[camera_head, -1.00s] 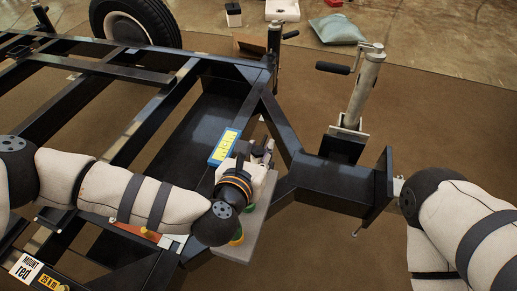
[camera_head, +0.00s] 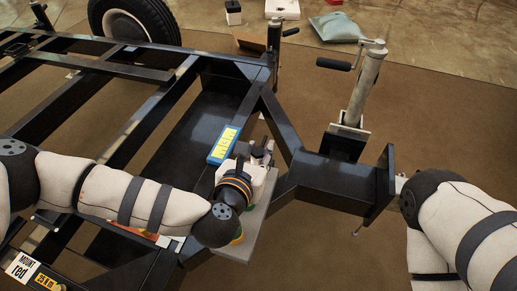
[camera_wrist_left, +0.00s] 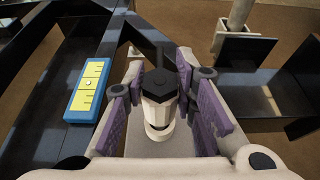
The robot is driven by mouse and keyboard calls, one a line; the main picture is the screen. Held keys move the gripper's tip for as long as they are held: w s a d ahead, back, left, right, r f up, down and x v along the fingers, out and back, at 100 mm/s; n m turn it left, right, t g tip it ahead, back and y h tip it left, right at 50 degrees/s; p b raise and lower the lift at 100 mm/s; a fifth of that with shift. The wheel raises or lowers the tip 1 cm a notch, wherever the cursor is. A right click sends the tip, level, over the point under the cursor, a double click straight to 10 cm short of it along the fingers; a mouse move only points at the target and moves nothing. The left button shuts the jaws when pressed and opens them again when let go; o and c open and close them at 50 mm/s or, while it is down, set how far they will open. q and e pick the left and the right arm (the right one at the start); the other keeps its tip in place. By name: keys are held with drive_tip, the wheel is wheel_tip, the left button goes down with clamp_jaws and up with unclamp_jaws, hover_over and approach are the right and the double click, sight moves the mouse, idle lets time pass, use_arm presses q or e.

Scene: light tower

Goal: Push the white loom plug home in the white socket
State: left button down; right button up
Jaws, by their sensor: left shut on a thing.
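My left gripper (camera_head: 262,152) is over the grey plate by the trailer's front frame. In the left wrist view, its purple-padded fingers (camera_wrist_left: 160,106) are shut on a white, rounded plug-like piece with a black top (camera_wrist_left: 159,100), most likely the white loom plug.
A blue and yellow block (camera_head: 224,145) lies on the black trailer frame (camera_head: 330,182), left of the gripper; it also shows in the left wrist view (camera_wrist_left: 90,90). A grey jack post (camera_head: 363,88) stands at the right. A grey plate (camera_head: 262,215) lies under the gripper.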

use_arm(q)
drive_tip(key=shift+f+b, duration=0.65)
drive_tip(key=shift+f, duration=0.25)
drive_tip(key=c, duration=1.2)
unclamp_jaws()
